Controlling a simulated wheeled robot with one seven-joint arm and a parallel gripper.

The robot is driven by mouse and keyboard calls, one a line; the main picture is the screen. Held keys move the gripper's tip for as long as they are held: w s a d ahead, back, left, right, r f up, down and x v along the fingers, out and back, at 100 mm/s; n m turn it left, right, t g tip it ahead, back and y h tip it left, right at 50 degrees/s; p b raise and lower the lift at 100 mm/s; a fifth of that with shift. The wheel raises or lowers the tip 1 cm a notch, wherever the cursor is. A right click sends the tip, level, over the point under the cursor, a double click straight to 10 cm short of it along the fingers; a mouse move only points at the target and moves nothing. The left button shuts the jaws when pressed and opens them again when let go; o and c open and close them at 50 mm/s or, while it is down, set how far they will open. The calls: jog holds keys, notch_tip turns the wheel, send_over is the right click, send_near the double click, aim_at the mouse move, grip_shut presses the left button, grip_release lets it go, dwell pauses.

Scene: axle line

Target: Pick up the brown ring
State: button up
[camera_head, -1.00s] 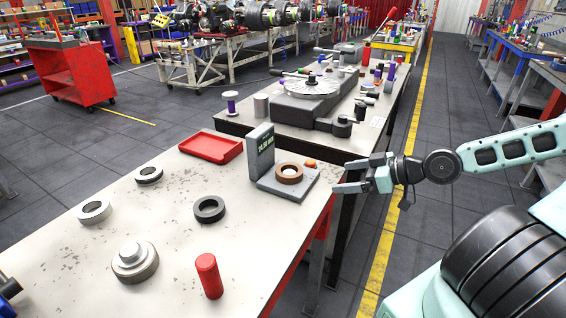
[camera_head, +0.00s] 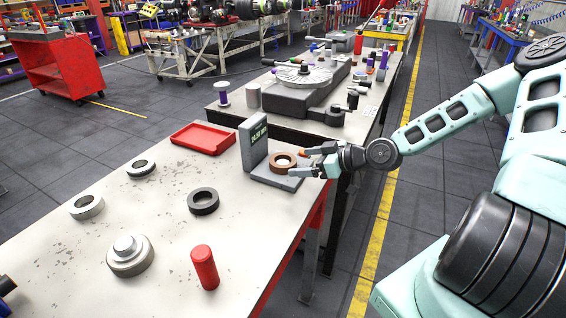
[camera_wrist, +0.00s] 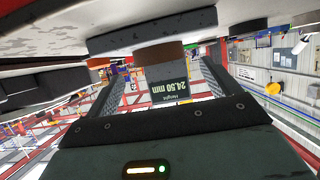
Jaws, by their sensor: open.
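The brown ring (camera_head: 274,165) lies flat on the grey base of an upright gauge (camera_head: 254,143) near the bench's right edge. In the wrist view the brown ring (camera_wrist: 160,57) appears upside down, in front of the gauge's display reading 24.50 mm (camera_wrist: 170,88). My gripper (camera_head: 297,162) is open and empty, reaching in from the right at the ring's right side. Its fingers (camera_wrist: 160,88) show left and right of the ring in the wrist view. I cannot tell whether the fingertips reach around the ring or touch it.
A small orange object (camera_head: 303,152) sits by the upper finger. A red tray (camera_head: 204,138), a dark ring (camera_head: 203,201), pale rings (camera_head: 86,207), a stepped metal piece (camera_head: 130,256) and a red cylinder (camera_head: 205,268) stand on the bench. The aisle at right is clear.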

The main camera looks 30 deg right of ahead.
aim_at(281, 162)
jog(key=p+x, duration=0.1)
jog(key=x, duration=0.4)
jog(key=shift+w+a+r+p, duration=0.15)
jog(key=shift+w+p, duration=0.1)
jog(key=shift+p, duration=0.15)
jog(key=shift+w+f, duration=0.2)
jog(key=shift+w, duration=0.1)
jog(key=c, duration=1.3)
jog(key=shift+o, duration=0.2)
jog(key=shift+r, duration=0.1)
